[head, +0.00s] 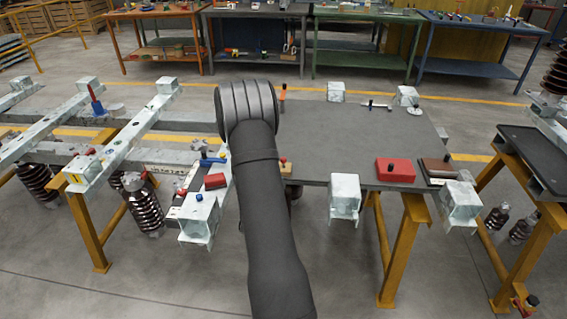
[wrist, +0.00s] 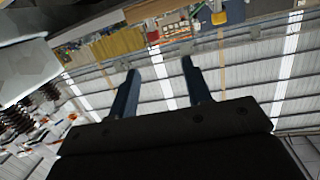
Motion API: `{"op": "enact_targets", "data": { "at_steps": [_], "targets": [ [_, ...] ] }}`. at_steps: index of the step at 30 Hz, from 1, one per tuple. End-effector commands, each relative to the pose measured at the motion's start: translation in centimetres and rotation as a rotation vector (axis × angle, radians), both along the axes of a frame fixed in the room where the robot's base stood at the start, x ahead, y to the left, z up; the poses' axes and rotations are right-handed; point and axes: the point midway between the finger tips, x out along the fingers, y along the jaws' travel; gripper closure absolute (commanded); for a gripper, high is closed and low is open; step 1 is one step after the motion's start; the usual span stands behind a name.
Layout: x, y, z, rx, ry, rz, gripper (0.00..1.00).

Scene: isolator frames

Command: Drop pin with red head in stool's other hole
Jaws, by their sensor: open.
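My gripper (wrist: 160,68) is open and empty in the wrist view, its two blue fingers apart with only distant background between them. In the head view my own arm hides it. No pin can be made out for certain as the red-headed one. A small upright piece with a red top (head: 91,91) and a blue lower part stands on the left metal frame. Small red and blue items (head: 181,190) lie near the frame's front end. Which part is the stool, and its holes, I cannot tell; pale metal block supports (head: 344,198) stand around the grey table.
The grey tabletop (head: 330,130) is mostly bare. A red box (head: 395,170) and a dark brown case (head: 437,169) are at its right front. A small orange upright item (head: 283,92) is at its back left. Ribbed insulators (head: 143,207) hang under the left frame.

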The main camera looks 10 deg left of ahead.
Motion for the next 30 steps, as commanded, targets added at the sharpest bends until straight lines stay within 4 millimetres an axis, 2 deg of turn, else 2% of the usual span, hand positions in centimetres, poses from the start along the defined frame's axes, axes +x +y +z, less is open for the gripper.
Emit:
{"op": "enact_targets", "data": {
  "at_steps": [1, 6, 10, 13, 17, 24, 30],
  "targets": [
    [-0.1, 1.1, -1.2, -0.010, -0.026, -0.034, 0.55],
    [-1.0, 2.3, -3.3, -0.043, -0.105, -0.157, 0.55],
    [-1.6, 2.6, -4.0, -0.062, -0.132, -0.206, 0.55],
    [-1.1, 2.4, -4.2, -0.067, -0.140, -0.221, 0.55],
    [1.1, 1.5, -4.1, -0.065, -0.141, -0.223, 0.55],
    [6.2, -0.1, -4.1, -0.065, -0.140, -0.222, 0.55],
    [9.1, -1.0, -4.1, -0.065, -0.140, -0.220, 0.55]
  ]
}}
